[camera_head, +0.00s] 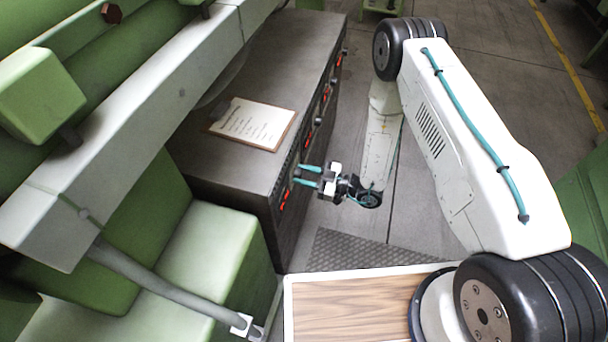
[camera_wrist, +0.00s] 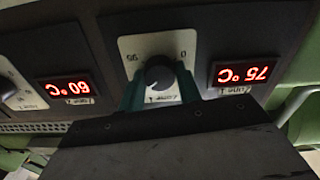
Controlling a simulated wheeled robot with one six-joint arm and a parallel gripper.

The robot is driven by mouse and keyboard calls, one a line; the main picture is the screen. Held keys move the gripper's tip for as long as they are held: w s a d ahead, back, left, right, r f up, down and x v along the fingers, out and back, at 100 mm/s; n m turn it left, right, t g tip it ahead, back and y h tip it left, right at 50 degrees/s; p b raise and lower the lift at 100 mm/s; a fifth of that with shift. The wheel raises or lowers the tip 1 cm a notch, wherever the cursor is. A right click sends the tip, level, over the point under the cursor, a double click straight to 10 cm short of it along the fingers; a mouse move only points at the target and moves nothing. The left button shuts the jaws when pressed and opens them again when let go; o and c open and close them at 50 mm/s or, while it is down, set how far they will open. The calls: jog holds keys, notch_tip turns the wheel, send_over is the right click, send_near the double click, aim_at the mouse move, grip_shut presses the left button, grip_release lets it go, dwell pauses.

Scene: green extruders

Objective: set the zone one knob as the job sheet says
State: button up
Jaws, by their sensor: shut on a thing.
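The zone one knob (camera_wrist: 159,74) is a dark round knob on a pale dial plate (camera_wrist: 184,47), seen upside down in the wrist view. The teal fingers of my gripper (camera_head: 298,174) stand on either side of it and are shut on it. A red display (camera_wrist: 242,74) beside it reads 75 °C. The job sheet (camera_head: 250,122) lies on a clipboard on the cabinet top. Its writing is too small to read.
Another display (camera_wrist: 68,88) reads 60 °C, with part of another dial plate (camera_wrist: 18,88) at the left edge. More red displays run along the cabinet front. Green machine parts (camera_head: 215,245) stand at left. The floor (camera_head: 300,225) beside the cabinet is clear.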

jog(key=shift+m, duration=0.6)
jog(key=o, duration=1)
jog(key=v, duration=0.8)
